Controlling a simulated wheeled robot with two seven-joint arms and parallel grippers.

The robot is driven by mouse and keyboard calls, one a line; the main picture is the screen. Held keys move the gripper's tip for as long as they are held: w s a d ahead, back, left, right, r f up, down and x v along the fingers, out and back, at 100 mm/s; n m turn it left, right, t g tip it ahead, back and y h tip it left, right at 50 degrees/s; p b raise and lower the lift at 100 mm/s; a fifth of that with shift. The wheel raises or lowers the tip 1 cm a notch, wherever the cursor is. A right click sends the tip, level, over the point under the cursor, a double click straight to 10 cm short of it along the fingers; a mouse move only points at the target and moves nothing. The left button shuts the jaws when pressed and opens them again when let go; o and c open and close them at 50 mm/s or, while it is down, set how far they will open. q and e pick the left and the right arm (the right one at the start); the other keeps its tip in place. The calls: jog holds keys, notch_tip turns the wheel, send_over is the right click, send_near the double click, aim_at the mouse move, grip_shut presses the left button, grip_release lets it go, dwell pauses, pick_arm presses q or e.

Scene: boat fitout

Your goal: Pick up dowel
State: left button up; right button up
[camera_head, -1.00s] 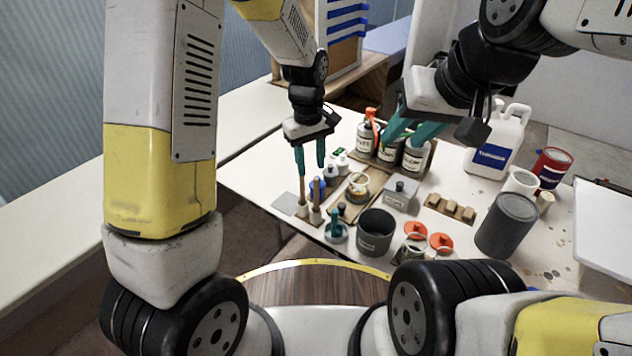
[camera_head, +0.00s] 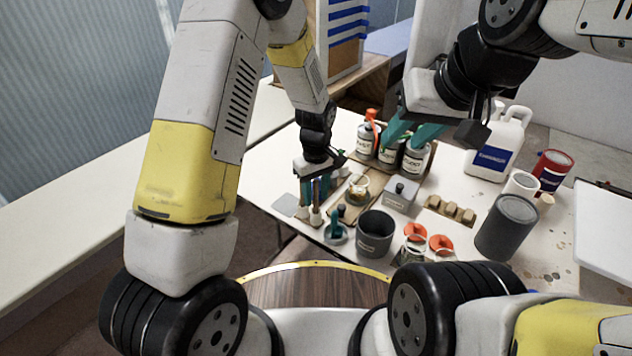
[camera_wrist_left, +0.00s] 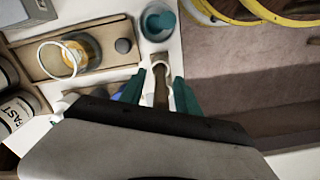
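The dowel (camera_wrist_left: 160,90) is a thin brown stick. In the left wrist view it stands between the teal fingers of my left gripper (camera_wrist_left: 157,92), with a gap on each side. A pale ring-like piece shows at its end. In the head view my left gripper (camera_head: 318,188) points down over thin brown sticks in small white holders (camera_head: 316,217), and its fingers partly hide them. My right gripper (camera_head: 412,130) has its teal fingers spread, in front of the labelled bottles, and holds nothing that I can see.
Close by are a wooden tray with a glass jar (camera_head: 357,190), a teal-topped item in a dish (camera_head: 336,232) and a dark grey cup (camera_head: 375,233). Bottles (camera_head: 415,157) stand behind. A grey can (camera_head: 506,227) and a white jug (camera_head: 497,150) are at the right.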

pick_arm(q)
jog(key=shift+c, duration=0.5)
grip_shut()
